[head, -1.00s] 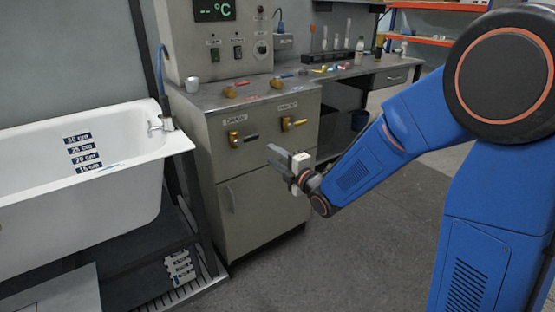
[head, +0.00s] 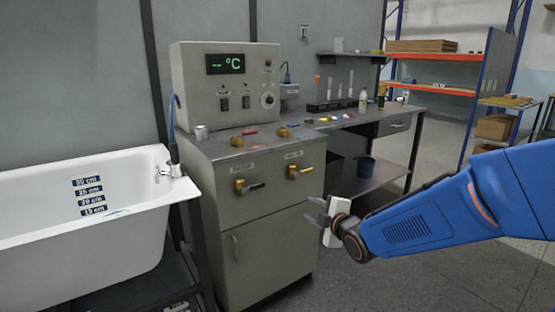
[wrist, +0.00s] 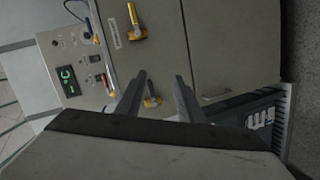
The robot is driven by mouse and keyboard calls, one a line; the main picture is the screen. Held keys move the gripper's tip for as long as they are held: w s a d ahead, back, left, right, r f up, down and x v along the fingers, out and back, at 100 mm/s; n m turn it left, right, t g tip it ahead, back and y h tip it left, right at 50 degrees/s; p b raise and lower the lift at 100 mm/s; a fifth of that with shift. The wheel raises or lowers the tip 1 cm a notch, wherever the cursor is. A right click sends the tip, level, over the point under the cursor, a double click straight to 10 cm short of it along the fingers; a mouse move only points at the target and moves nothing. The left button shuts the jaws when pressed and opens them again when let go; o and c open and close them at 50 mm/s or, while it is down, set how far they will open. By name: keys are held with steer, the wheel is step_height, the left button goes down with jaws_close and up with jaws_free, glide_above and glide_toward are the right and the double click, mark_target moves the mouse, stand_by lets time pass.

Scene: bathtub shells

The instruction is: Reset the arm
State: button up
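My gripper (head: 318,211) is at the end of my blue arm, in front of the grey cabinet (head: 262,240) and to the right of its two valve handles. Its two fingers are spread apart with nothing between them. In the wrist view the gripper (wrist: 160,84) also shows open, with the cabinet face beyond the fingers.
The white bathtub (head: 130,218) stands at the left. A control box (head: 228,85) with a green °C display sits on the cabinet. A bench (head: 375,122) with bottles and tubes runs to the right. Shelving (head: 440,57) stands at the back right.

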steer(key=s+d+m+g+h, duration=0.45)
steer(key=s+d+m, duration=0.65)
steer(key=s+d, duration=0.35)
steer(key=s+d+f+m+g+h, duration=0.1)
steer(key=s+m, duration=0.7)
steer(key=s, duration=1.3)
steer(key=d+f+g, duration=0.1)
steer(key=d+g, duration=0.1)
steer(key=g, duration=0.1)
steer(key=shift+s+d+f+g, duration=0.15)
steer(key=shift+g, duration=0.2)
